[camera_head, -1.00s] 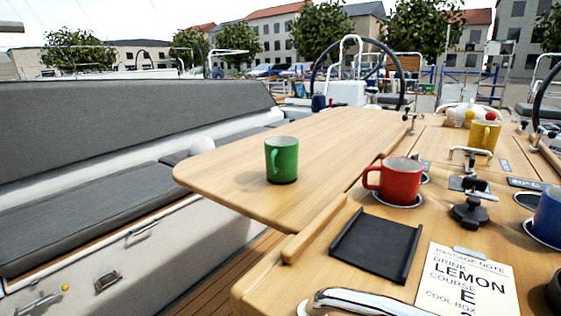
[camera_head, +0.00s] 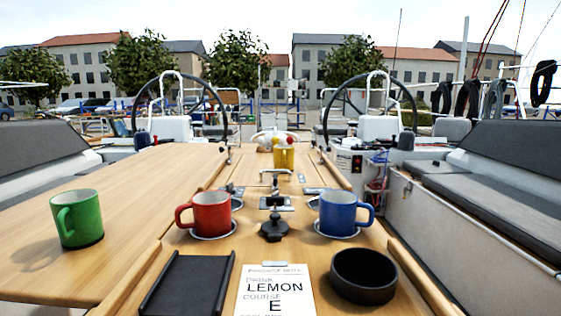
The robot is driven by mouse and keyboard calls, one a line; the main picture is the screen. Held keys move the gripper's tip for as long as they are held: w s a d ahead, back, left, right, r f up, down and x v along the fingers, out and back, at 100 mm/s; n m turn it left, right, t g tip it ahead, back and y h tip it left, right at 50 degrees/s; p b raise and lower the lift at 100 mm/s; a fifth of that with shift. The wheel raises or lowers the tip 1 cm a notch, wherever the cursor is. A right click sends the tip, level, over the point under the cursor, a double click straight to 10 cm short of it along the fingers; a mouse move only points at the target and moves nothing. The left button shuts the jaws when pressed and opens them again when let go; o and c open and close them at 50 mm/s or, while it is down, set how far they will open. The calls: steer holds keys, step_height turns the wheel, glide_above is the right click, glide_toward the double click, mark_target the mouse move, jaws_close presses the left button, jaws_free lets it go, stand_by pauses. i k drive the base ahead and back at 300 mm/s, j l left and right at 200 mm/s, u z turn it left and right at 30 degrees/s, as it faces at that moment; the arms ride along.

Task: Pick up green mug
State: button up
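The green mug (camera_head: 77,219) stands upright on the left leaf of the wooden table (camera_head: 120,190), with its handle toward the viewer's left. Nothing touches it. My gripper is not in view, so I cannot see whether it is open or shut.
A red mug (camera_head: 211,214) and a blue mug (camera_head: 343,213) stand on round coasters. A yellow mug (camera_head: 283,158) is farther back. A black tray (camera_head: 188,285), a note card (camera_head: 274,291), a black round bowl (camera_head: 363,277) and a black clamp-like fitting (camera_head: 274,228) occupy the middle panel. The left leaf is otherwise clear.

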mark_target(76, 213)
steer(key=i+l+u, duration=0.2)
steer(key=l+u, duration=0.15)
steer(key=l, duration=0.15)
steer(key=i+l+u, duration=0.15)
steer(key=l+u, duration=0.15)
steer(key=l, duration=0.2)
steer(key=l+u, duration=0.35)
steer(key=l, duration=0.2)
